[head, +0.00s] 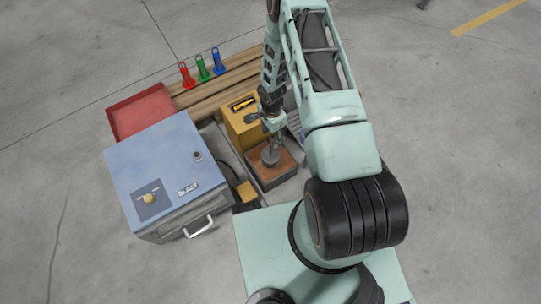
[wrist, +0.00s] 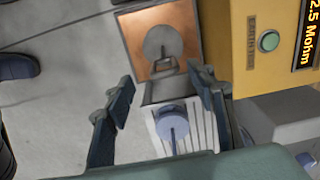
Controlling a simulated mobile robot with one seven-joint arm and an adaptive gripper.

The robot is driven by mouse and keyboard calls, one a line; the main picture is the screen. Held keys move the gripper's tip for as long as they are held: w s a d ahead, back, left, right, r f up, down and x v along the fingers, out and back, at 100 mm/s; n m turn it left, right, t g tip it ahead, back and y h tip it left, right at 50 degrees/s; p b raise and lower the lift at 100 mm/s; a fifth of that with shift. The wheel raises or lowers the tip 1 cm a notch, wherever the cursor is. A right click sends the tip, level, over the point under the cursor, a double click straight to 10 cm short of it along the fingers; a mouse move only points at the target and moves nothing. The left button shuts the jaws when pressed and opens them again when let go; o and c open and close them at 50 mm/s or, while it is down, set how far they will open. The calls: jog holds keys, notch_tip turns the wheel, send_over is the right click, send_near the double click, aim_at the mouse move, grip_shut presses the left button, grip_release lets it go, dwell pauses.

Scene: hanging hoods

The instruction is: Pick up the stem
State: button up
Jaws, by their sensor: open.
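A blue-grey round piece with a thin upright rod (wrist: 172,122) stands over a grey ribbed surface in the wrist view; it may be the stem. A grey disc with a small wire-like handle (wrist: 163,42) lies on a copper-brown plate (wrist: 135,25), and this also shows in the head view (head: 270,156). I cannot tell for sure which is the stem. My gripper (wrist: 165,100) is open, its two dark fingers apart on either side of the rod piece in the picture, touching nothing that I can see. In the head view the arm hides the ribbed surface partly.
A yellow meter box (head: 240,120) stands close beside my gripper. A blue cabinet (head: 160,165) labelled BLAST, a red tray (head: 140,110) and red, green and blue tags (head: 203,68) on wooden beams are to the left.

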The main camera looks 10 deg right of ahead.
aim_at(271, 138)
jog(key=f, duration=0.1)
jog(key=f+b, duration=0.1)
jog(key=f, duration=0.3)
jog(key=shift+w+a+b, duration=0.15)
jog(key=shift+w+b, duration=0.1)
jog(key=shift+b, duration=0.05)
jog(key=shift+c, duration=0.7)
grip_shut()
